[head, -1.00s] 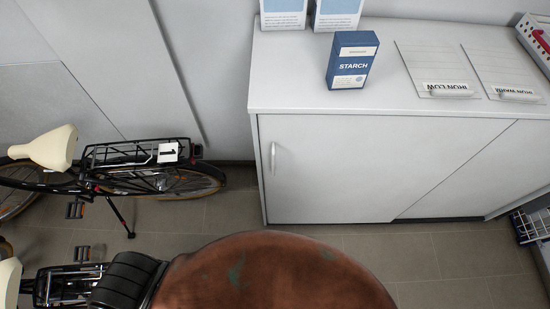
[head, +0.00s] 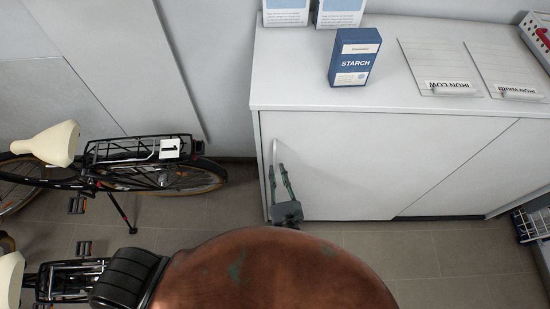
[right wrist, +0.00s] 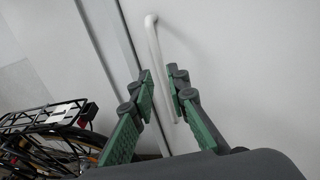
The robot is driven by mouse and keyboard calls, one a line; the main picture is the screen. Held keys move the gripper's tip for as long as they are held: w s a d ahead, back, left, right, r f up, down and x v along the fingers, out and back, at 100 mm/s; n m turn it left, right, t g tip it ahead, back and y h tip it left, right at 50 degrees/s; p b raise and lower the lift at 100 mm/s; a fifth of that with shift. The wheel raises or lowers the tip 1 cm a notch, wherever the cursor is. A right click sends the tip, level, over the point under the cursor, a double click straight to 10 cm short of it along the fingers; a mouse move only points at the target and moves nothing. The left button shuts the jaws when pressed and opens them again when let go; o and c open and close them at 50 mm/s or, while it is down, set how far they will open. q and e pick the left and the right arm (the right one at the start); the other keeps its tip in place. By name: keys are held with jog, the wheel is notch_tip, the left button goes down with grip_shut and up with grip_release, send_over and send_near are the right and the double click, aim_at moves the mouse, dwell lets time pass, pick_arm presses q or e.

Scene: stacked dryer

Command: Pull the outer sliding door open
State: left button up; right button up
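The outer sliding door (head: 345,165) is a white panel on the front of a white cabinet. It also shows in the right wrist view (right wrist: 245,60). Its pale upright bar handle (head: 275,150) is near the panel's left edge. My right gripper (head: 277,167) is at the handle, with its green-padded fingers pointing up. In the right wrist view the gripper (right wrist: 162,76) is open, and the handle (right wrist: 154,45) runs down between its fingertips with gaps at the sides. Contact cannot be told. My left gripper is not in view.
A starch box (head: 355,58) and iron labels (head: 440,70) are on the cabinet top (head: 300,85). A black bicycle (head: 140,160) with a cream saddle stands to the left. A dark basket (head: 533,222) is at the right. Tiled floor (head: 430,260) in front is clear.

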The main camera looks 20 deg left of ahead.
aim_at(275, 161)
jog(key=shift+x, duration=2.8)
jog(key=shift+c, duration=0.4)
jog(key=shift+f, duration=0.1)
grip_shut()
